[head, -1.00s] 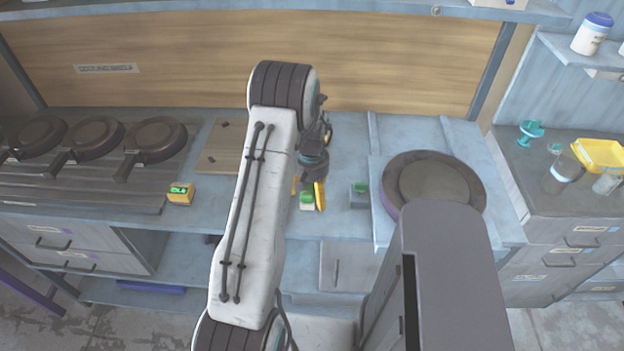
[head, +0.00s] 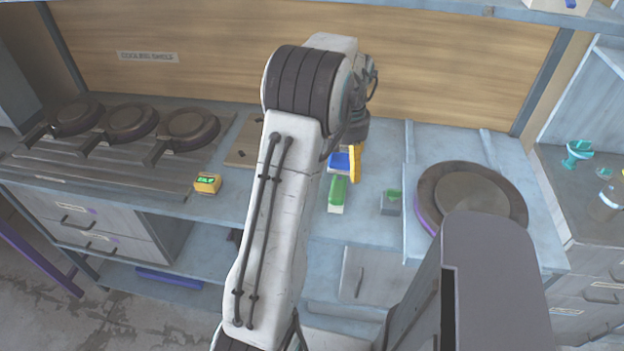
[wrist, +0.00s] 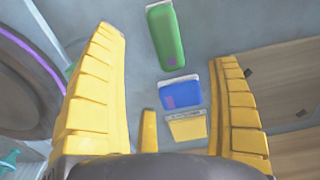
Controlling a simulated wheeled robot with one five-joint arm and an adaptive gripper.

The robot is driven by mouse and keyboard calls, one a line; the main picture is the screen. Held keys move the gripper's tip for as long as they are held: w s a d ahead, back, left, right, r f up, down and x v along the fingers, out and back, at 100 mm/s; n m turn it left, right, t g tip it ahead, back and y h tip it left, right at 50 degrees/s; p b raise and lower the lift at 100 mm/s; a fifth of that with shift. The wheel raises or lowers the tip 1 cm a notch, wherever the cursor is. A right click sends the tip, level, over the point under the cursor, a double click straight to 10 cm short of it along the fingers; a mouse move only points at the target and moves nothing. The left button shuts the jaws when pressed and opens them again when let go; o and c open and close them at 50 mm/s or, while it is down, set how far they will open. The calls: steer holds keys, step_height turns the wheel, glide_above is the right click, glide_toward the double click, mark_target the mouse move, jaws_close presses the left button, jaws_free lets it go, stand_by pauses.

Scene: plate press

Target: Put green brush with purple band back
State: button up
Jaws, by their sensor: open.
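A green brush (head: 338,193) lies on the blue-grey counter, left of the round plate press. The wrist view shows this green brush (wrist: 168,38) with a pale edge and a small purple mark at its near end. A blue brush (head: 341,162) lies behind it; in the wrist view the blue brush (wrist: 180,95) bears a purple patch. A yellow brush (wrist: 188,128) is beside the blue one. My gripper (wrist: 165,46) is open, its yellow fingers wide apart above the brushes and holding nothing. In the head view my arm hides part of this area.
The round press (head: 472,200) stands to the right. A small grey block with a green top (head: 390,204) sits between it and the green brush. A yellow box with a green display (head: 207,183) and several dark round pans (head: 190,128) are to the left.

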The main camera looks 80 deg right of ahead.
steer(key=shift+r, duration=0.2)
steer(key=w+a+r+n+h, duration=0.1)
steer(key=w+a+r+n, duration=0.2)
steer(key=w, duration=0.5)
steer(key=w+a+r+n, duration=0.1)
steer(key=w+a+r, duration=0.2)
steer(key=w+a, duration=0.35)
steer(key=w+a+r+n+t, duration=0.1)
steer(key=w+a+r+n, duration=0.25)
steer(key=w+a, duration=0.75)
steer(key=s+a+n+t, duration=0.1)
steer(key=a+n, duration=0.4)
steer(key=a, duration=0.7)
steer(key=s+a+f+n+t+y, duration=0.1)
steer(key=s+a+n, duration=0.2)
steer(key=a, duration=1)
steer(key=shift+f+n+t, duration=0.2)
steer(key=shift+n+t, duration=0.2)
steer(key=shift+n, duration=0.45)
